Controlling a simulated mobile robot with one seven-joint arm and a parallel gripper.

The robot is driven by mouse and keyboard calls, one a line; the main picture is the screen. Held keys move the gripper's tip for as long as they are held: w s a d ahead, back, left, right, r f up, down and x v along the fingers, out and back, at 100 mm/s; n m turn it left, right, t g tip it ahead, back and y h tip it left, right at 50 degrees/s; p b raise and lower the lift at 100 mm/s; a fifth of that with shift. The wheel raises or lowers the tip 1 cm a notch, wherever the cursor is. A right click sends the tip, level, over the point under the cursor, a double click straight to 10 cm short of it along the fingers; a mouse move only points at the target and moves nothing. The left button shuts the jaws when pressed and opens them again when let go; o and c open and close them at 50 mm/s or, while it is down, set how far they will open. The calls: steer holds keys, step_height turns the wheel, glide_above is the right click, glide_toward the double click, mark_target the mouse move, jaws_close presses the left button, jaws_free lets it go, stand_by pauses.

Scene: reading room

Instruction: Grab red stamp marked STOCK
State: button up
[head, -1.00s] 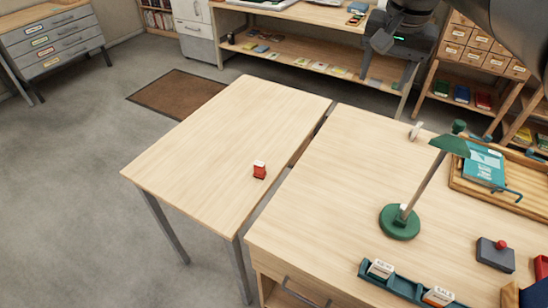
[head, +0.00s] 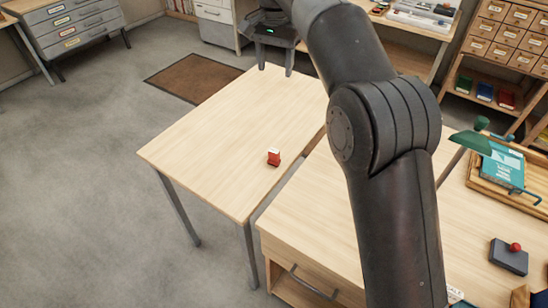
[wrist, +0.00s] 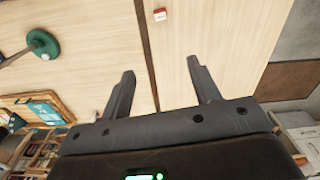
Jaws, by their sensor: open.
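A small red stamp with a white top (head: 273,157) stands on the left wooden table (head: 205,140), near its right edge. In the wrist view the stamp (wrist: 159,15) is at the top, beyond and between my open fingers, clearly apart from them. My gripper (head: 274,70) is over the far end of that table in the head view, fingers pointing down, empty and open. The wrist view shows both fingers of my gripper (wrist: 160,82) spread apart. The marking on the stamp is too small to read.
A second table (head: 310,215) adjoins on the right, with a narrow gap between. It carries a green lamp (head: 470,142), a grey box with a red knob (head: 508,256) and a wooden tray (head: 482,180). The left table is otherwise bare. My arm hides part of the right table.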

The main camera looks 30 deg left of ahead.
glide_toward(274, 150)
steer(key=f, duration=0.5)
steer(key=shift+s+a+f, duration=0.15)
steer(key=shift+s+f, duration=0.05)
steer(key=shift+f, duration=0.05)
steer(key=shift+w+d+f, duration=0.1)
steer(key=shift+f, duration=1.45)
steer(key=shift+w+d+f, duration=0.1)
steer(key=shift+f, duration=1.45)
steer(key=shift+c, duration=0.2)
steer(key=c, duration=0.9)
